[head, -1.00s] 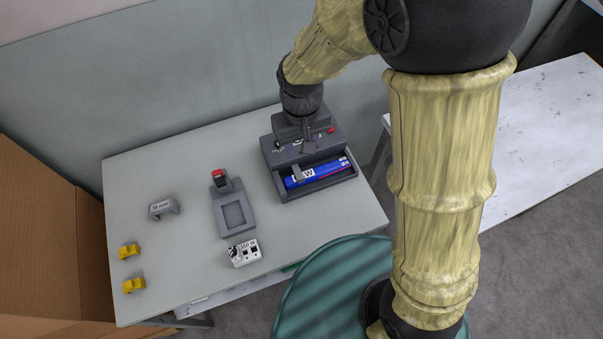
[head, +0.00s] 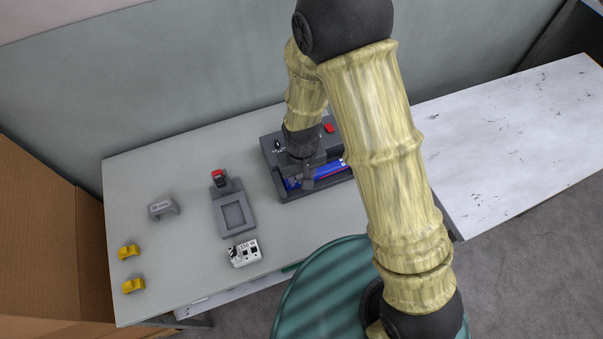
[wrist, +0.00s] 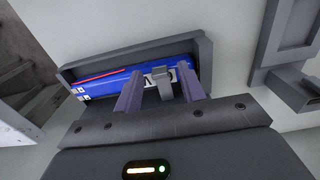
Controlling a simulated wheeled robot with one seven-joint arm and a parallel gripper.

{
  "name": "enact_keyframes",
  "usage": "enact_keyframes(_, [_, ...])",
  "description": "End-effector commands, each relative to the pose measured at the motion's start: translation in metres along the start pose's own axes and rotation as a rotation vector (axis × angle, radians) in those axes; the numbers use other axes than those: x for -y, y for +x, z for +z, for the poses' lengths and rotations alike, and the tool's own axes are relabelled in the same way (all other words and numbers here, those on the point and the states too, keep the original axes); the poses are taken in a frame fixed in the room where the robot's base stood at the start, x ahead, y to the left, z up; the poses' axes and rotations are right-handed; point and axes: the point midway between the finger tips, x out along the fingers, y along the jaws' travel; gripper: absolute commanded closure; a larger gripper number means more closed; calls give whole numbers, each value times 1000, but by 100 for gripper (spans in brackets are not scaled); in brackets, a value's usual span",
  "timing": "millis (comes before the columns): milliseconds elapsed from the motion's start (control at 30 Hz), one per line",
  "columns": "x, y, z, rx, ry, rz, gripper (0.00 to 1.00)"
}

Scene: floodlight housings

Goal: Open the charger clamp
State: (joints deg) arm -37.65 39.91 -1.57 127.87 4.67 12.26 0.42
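The charger (head: 270,158) is a dark grey box with a tray at the back of the table, and its tray rim (wrist: 206,58) shows in the wrist view. A blue battery pack (head: 333,169) with a red stripe lies in the tray; it also shows in the wrist view (wrist: 108,84). The grey charger clamp (wrist: 163,86) sits over the battery. My gripper (wrist: 160,92) is open, one finger on each side of the clamp, with small gaps visible. In the head view my gripper (head: 308,180) is over the tray and largely hides the clamp.
A red button (head: 328,128) and a black knob (head: 278,146) top the charger. Left of it stand a grey fixture (head: 234,215) with a red switch, a white block (head: 244,253), a grey bracket (head: 163,207) and two yellow parts (head: 129,252).

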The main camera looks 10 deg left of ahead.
Motion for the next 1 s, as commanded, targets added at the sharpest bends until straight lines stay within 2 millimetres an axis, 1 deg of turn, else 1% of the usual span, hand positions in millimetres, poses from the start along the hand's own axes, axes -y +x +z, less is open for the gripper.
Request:
enact_keyframes(200, [0, 0, 0, 0, 0, 0, 60])
enact_keyframes(267, [0, 0, 0, 0, 0, 0, 70])
enact_keyframes(400, [0, 0, 0, 0, -1, 0, 97])
enact_keyframes(433, [0, 0, 0, 0, -1, 0, 100])
enact_keyframes(767, [0, -3, -1, 22, -1, 0, 100])
enact_keyframes(1000, [0, -10, -5, 105, -2, 0, 100])
